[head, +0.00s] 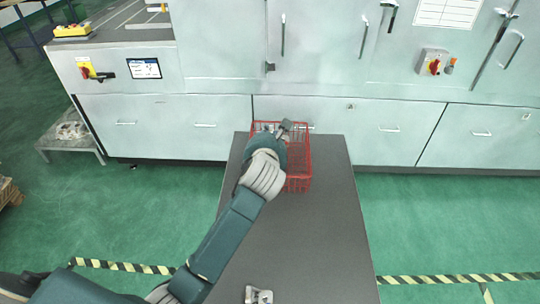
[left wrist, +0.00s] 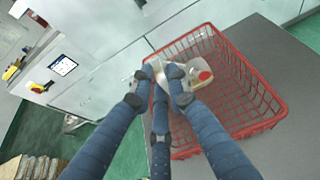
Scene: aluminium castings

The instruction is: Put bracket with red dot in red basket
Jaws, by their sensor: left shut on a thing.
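The red wire basket (head: 298,184) stands at the far end of the dark table; it also shows in the left wrist view (left wrist: 268,92). My left gripper (head: 285,128) is over the basket's far part. In the left wrist view its fingers (left wrist: 158,76) are closed on a pale metal bracket with a red dot (left wrist: 195,80). The bracket is over the basket's opening, inside the rim as seen from above. I cannot tell whether it touches the basket floor. In the head view my arm hides much of the basket. My right gripper is not in view.
Another metal casting (head: 259,295) lies at the near end of the dark table (head: 325,235). The table between it and the basket looks clear apart from my arm. A grey machine cabinet (head: 390,115) stands close behind the table.

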